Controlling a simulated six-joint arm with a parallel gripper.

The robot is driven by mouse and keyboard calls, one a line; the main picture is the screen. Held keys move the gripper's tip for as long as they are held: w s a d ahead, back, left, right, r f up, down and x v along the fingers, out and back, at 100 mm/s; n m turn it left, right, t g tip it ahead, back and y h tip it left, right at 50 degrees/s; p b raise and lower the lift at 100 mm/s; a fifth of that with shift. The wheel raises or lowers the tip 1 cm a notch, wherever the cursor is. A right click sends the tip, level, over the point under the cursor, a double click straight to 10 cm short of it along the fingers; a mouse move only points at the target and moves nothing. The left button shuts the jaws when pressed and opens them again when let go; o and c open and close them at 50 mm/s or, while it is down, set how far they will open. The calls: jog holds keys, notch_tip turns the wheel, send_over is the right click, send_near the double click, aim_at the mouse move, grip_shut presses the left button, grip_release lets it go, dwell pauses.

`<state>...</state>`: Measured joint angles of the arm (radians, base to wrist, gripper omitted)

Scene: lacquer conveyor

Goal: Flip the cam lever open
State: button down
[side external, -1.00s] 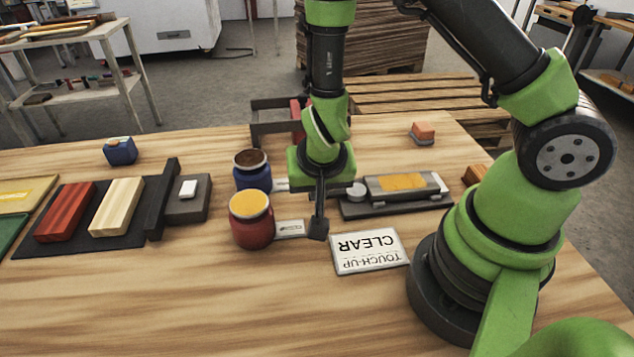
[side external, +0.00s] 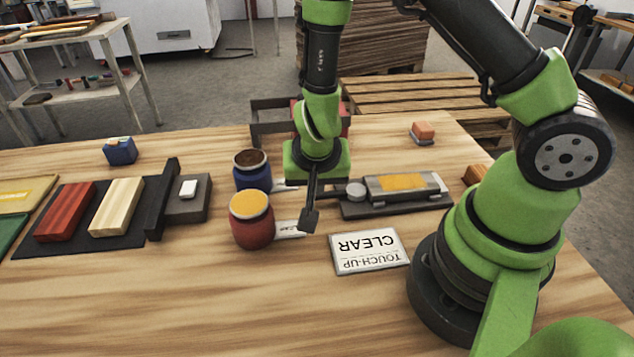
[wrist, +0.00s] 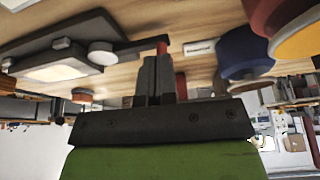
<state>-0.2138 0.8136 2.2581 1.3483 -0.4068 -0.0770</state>
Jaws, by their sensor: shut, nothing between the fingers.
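The cam fixture is a dark base plate (side external: 430,206) with a silver clamp holding a block with a yellow-orange top (side external: 402,182). A round grey knob (side external: 356,189) stands at its left end. In the wrist view the knob (wrist: 101,52) carries a dark lever (wrist: 135,47) that runs sideways to a red tip (wrist: 162,47). My gripper (side external: 309,221) is shut and empty, pointing down left of the knob. In the wrist view its closed fingers (wrist: 155,62) appear close to the lever's red-tipped end; I cannot tell whether they touch.
A red jar with a yellow-orange top (side external: 251,220) and a blue jar (side external: 252,172) stand just left of my gripper. A "TOUCH-UP CLEAR" card (side external: 368,251) lies in front of the fixture. A dark tray (side external: 270,125) is behind. The front table is clear.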

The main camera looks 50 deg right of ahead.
jog(key=shift+w+d+m, duration=0.1)
jog(key=shift+w+m, duration=0.15)
jog(key=shift+m, duration=0.15)
jog(key=w+m, duration=0.1)
jog(key=w+d+m+g, duration=0.1)
jog(key=shift+d+m+h, duration=0.25)
jog(key=shift+m+h, duration=0.05)
jog(key=shift+m, duration=0.1)
jog(key=shift+w+d, duration=0.5)
jog(key=shift+d, duration=0.25)
jog(key=shift+w+d, duration=0.25)
jog(key=shift+d, duration=0.35)
jog(key=shift+w+d, duration=0.25)
jog(key=shift+d, duration=0.35)
jog(key=shift+w+d, duration=0.15)
jog(key=shift+d, duration=1.6)
jog(key=shift+s, duration=0.2)
